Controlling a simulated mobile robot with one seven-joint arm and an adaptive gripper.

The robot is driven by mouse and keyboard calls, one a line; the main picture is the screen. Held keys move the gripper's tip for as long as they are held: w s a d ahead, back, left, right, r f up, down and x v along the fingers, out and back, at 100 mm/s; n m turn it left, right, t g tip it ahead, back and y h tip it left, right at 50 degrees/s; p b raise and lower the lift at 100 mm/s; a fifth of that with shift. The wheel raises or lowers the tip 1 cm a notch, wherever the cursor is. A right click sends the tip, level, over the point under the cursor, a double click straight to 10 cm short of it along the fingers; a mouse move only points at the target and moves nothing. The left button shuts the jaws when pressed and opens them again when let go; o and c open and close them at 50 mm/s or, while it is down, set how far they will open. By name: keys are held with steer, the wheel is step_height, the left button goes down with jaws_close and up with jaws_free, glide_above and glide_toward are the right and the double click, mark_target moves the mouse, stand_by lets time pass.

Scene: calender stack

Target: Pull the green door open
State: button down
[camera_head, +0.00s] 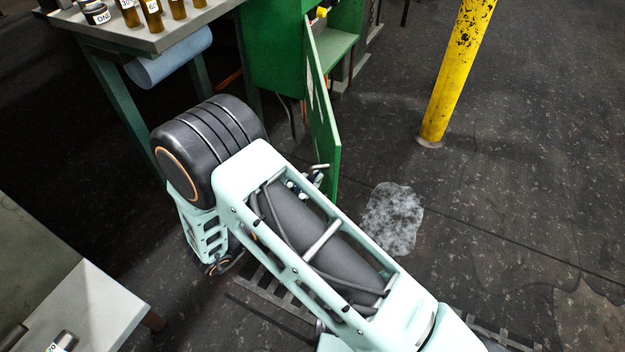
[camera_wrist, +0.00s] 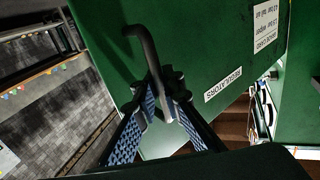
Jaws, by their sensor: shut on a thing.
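The green door (camera_head: 322,115) belongs to a green cabinet (camera_head: 278,50) and stands swung out from it, seen nearly edge-on in the head view. In the wrist view the door (camera_wrist: 190,50) fills the upper middle and carries a "REGULATORS" label. A dark bent handle (camera_wrist: 147,45) projects from the door. My gripper (camera_wrist: 165,98) is shut on this handle, with its blue-padded fingers on either side. In the head view the handle's end (camera_head: 320,167) shows just past my arm, which hides most of the gripper.
A workbench (camera_head: 160,40) with brown bottles and a blue roll stands left of the cabinet. A yellow post (camera_head: 455,70) rises to the right. A shiny patch (camera_head: 392,218) lies on the floor near the door. Open floor extends to the right.

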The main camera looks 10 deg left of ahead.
steer(key=shift+s+d+f, duration=0.1)
steer(key=shift+s+f, duration=0.1)
steer(key=shift+s, duration=0.05)
steer(key=c, duration=2.1)
jaws_free()
steer(key=shift+r, duration=0.1)
steer(key=shift+w, duration=0.1)
steer(key=v, duration=1.2)
